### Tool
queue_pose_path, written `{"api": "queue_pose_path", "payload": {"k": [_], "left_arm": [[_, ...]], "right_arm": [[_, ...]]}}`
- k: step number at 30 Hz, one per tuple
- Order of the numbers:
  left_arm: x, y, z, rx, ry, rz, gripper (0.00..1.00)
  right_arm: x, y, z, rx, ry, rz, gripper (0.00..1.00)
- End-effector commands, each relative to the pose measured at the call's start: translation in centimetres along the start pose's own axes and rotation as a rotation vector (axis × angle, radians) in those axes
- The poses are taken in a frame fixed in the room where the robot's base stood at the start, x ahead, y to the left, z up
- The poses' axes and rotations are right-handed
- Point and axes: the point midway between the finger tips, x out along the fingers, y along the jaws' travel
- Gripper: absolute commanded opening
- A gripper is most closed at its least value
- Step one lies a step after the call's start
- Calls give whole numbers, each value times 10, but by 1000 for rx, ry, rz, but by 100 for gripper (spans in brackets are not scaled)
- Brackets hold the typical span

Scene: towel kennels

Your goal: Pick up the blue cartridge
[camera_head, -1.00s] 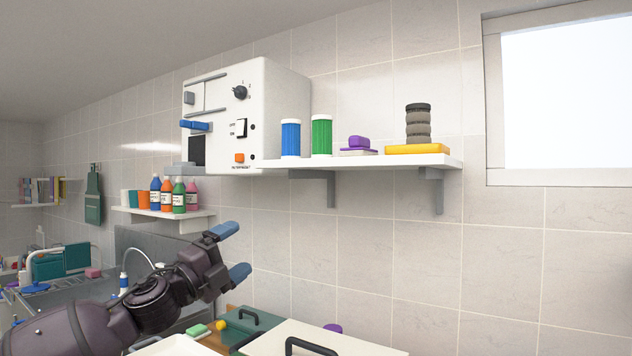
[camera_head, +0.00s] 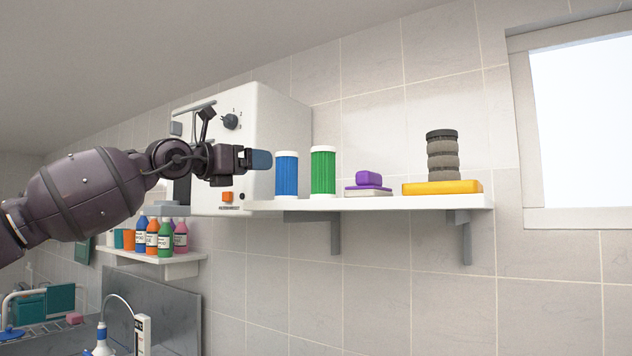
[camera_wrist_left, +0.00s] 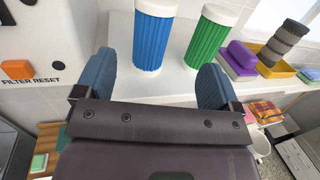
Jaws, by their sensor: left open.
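The blue cartridge (camera_head: 286,174), a ribbed cylinder with a white cap, stands upright on the white wall shelf (camera_head: 400,203). A green cartridge (camera_head: 322,172) of the same form stands just right of it. My left gripper (camera_head: 260,160) is raised to the cartridge's height, close on its left side. In the left wrist view the blue cartridge (camera_wrist_left: 152,40) stands ahead of my left gripper (camera_wrist_left: 155,85), between the lines of its two blue fingers. The fingers are wide apart with nothing between their tips. The right gripper is not in view.
A white machine (camera_head: 270,115) with a knob and orange button stands left of the cartridges, partly behind my arm. Purple blocks (camera_head: 368,180) and a yellow tray (camera_head: 442,187) with a grey ribbed stack sit farther right. Coloured bottles (camera_head: 152,238) stand on a lower shelf.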

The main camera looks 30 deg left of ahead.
Motion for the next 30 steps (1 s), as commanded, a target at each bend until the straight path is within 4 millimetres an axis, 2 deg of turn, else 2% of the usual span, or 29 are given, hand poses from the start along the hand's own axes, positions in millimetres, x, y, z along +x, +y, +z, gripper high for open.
{"api": "queue_pose_path", "payload": {"k": [7,15,25,30], "left_arm": [[6,6,-8,13,63,32,88],[42,6,-10,10,62,29,88],[63,8,-12,10,62,30,88],[86,12,-13,10,62,29,88]], "right_arm": [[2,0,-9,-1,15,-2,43],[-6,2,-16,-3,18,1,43],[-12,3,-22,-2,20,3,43],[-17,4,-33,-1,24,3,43]]}}
